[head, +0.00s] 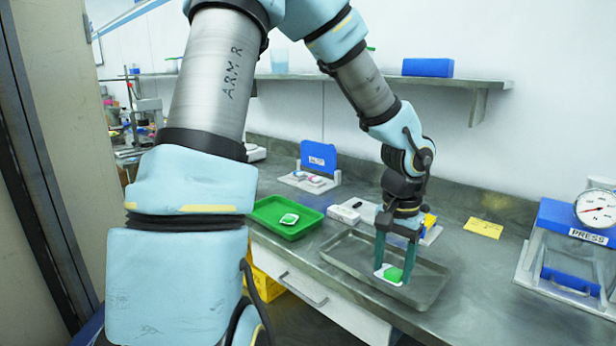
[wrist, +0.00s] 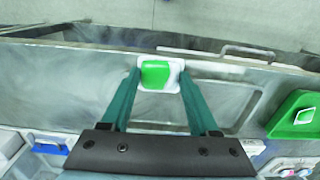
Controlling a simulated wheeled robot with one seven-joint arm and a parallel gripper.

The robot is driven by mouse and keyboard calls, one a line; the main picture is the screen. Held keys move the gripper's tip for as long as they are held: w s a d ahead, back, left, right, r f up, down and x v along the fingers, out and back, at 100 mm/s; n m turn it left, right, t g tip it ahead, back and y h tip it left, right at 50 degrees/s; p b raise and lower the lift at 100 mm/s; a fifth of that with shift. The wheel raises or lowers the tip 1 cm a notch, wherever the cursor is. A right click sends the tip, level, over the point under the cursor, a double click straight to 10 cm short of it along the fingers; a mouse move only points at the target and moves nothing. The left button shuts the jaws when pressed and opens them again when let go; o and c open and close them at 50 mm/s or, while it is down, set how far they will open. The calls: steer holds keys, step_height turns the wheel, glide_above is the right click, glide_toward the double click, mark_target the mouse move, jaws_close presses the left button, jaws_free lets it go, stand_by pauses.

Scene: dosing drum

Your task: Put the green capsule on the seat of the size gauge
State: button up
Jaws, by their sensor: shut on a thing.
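The green capsule (head: 394,274), a small block with a green face and white edging, is held between the fingertips of my gripper (head: 391,262) over the grey metal tray (head: 436,289). Whether it touches the tray floor I cannot tell. In the wrist view the capsule (wrist: 155,75) sits between both green fingers of my gripper (wrist: 158,80). The size gauge is not clearly identifiable; a low white block with dark markings (head: 344,214) stands behind the tray, and a white-and-yellow piece (head: 430,222) is partly hidden by my gripper.
A green tray (head: 262,211) left of the metal tray holds a white-and-green piece (head: 289,219). A blue press with a dial (head: 572,222) stands at right. A yellow label (head: 483,228) lies on the bench. A blue-backed stand (head: 318,157) is at the back left.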

steer(key=w+a+f+n, duration=0.4)
steer(key=a+f, duration=0.5)
steer(key=a, duration=0.4)
steer(key=w+a+f+n, duration=0.4)
steer(key=w+a+f, duration=0.2)
steer(key=a+f, duration=0.4)
steer(key=a, duration=0.3)
steer(key=shift+w+a, duration=0.2)
steer(key=shift+a, duration=0.15)
